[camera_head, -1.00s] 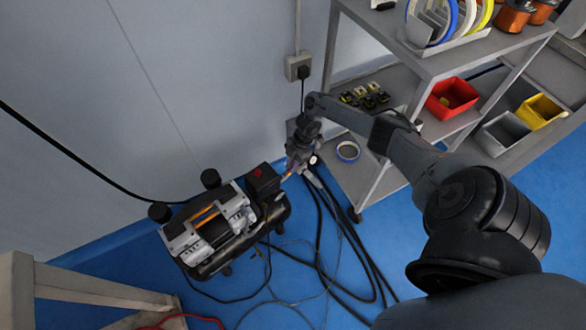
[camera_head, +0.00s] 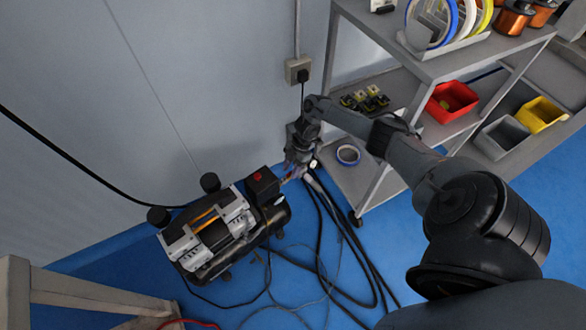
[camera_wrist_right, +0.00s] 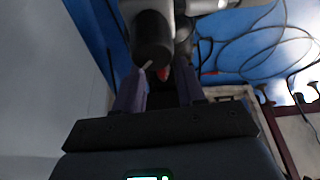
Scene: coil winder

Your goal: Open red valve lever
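My right gripper (camera_head: 290,176) reaches down beside the right end of the air compressor (camera_head: 215,235). In the right wrist view, its two fingers (camera_wrist_right: 160,92) stand apart, with a gap between them. A small red part (camera_wrist_right: 162,74), which looks like the valve lever, shows between and beyond the fingertips, next to a black cylinder (camera_wrist_right: 152,40). I cannot tell whether a finger touches it. In the head view, the gripper hides the valve area. A red knob (camera_head: 257,176) sits on the compressor's black box. My left gripper is not in view.
A grey shelf cart (camera_head: 425,65) with spools, a red bin (camera_head: 452,101) and a yellow bin (camera_head: 541,114) stands right of the gripper. Black hoses (camera_head: 340,240) lie on the blue floor. A wall is behind the compressor. A wooden frame (camera_head: 95,290) stands at lower left.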

